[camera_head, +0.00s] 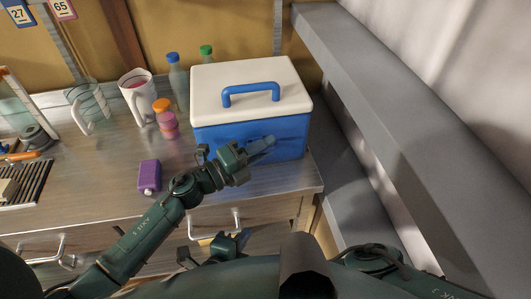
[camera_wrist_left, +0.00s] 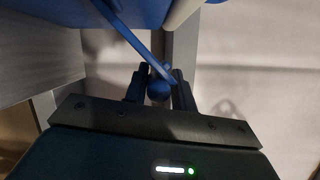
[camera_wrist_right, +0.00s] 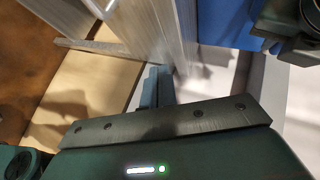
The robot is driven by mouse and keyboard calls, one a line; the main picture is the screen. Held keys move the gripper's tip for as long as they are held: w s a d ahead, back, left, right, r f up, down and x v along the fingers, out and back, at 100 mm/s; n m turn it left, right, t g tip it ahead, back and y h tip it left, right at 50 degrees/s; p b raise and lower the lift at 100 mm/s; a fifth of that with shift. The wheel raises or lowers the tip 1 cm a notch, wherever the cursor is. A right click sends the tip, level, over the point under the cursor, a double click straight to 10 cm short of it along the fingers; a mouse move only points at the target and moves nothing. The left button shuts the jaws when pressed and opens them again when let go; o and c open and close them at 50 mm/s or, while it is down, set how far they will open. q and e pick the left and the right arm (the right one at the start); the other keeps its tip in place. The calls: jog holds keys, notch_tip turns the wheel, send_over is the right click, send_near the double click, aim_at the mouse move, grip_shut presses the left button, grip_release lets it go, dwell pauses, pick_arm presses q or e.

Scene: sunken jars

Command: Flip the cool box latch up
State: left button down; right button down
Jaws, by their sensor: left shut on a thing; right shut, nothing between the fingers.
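The cool box (camera_head: 215,135) stands at the right end of the counter, with a blue body, a white lid and a blue carry handle (camera_head: 250,93) on top. My left gripper (camera_head: 268,143) is at the box's front face. In the left wrist view, a blue bar, the latch (camera_wrist_left: 127,35), slants down from the box to a round blue end between the fingertips (camera_wrist_left: 158,88). The left gripper is shut on that end. My right gripper (camera_head: 218,243) is low, in front of the counter drawers. In the right wrist view its fingers (camera_wrist_right: 157,88) are shut and empty.
A purple carton (camera_head: 149,176) lies near the counter's front. A grey ledge (camera_head: 420,110) runs along the right.

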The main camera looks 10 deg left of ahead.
pick_arm(q)
jog(key=shift+a+f, duration=0.15)
jog(key=shift+f, duration=0.2)
pick_arm(e)
jog(key=w+a+r+n+t+y, duration=0.15)
jog(key=r+t+y, duration=0.25)
jog(key=r, duration=0.6)
jog(key=a+r+n+t+y, duration=0.2)
jog(key=r+n+t+y, duration=0.15)
jog(key=r, duration=0.65)
jog(key=a+r+n+t+y, duration=0.2)
jog(key=r+t+y, duration=0.25)
jog(key=r, duration=0.55)
jog(key=w+d+f+m+g+h, duration=0.5)
jog(key=w+d+m+g+h, duration=0.2)
jog(key=w+m+g, duration=0.3)
jog(key=s+d+f+m+g, duration=0.1)
jog(key=s+d+m+g, duration=0.4)
jog(key=s+m+g, duration=0.35)
jog(key=w+a+f+m, duration=0.1)
jog(key=w+a+f, duration=0.1)
jog(key=w+f, duration=0.6)
jog(key=shift+w+a+m, duration=0.3)
jog(key=shift+w+m, duration=0.05)
jog(key=shift+w, duration=0.3)
jog(key=shift+g, duration=0.25)
